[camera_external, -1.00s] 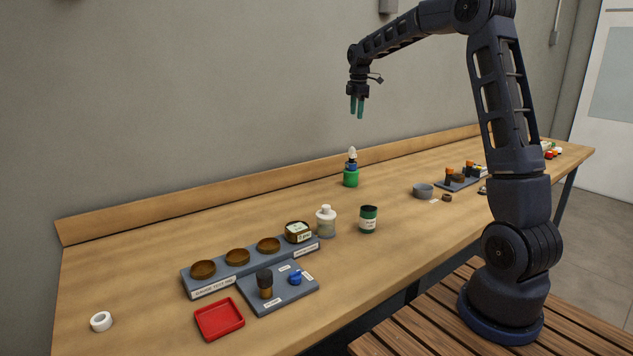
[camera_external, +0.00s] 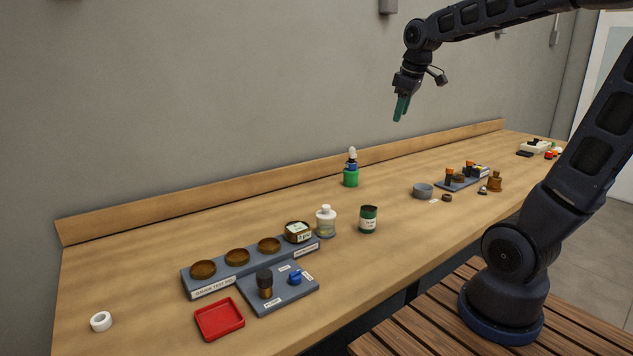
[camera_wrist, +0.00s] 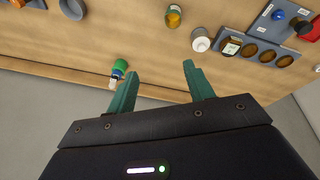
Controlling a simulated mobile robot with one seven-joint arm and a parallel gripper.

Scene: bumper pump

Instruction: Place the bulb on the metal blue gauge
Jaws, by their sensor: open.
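A white bulb-shaped piece (camera_external: 352,153) stands upright on a blue and black part above a green cylinder (camera_external: 351,178), near the back ledge. In the wrist view the green cylinder (camera_wrist: 120,68) is left of the fingers, with the white piece (camera_wrist: 113,84) beside the left fingertip in the picture. A small blue piece (camera_external: 295,278) sits on a grey plate at the front; I cannot tell whether it is the blue gauge. My gripper (camera_external: 400,108) is open and empty, tilted, high above the table and right of the bulb. Its spread fingers also show in the wrist view (camera_wrist: 160,78).
A grey rack (camera_external: 215,284) holds several brown round dishes. A white bottle (camera_external: 326,223) and dark green jar (camera_external: 368,221) stand mid-table. A red tray (camera_external: 220,319) lies in front, a white ring (camera_external: 101,321) at left.

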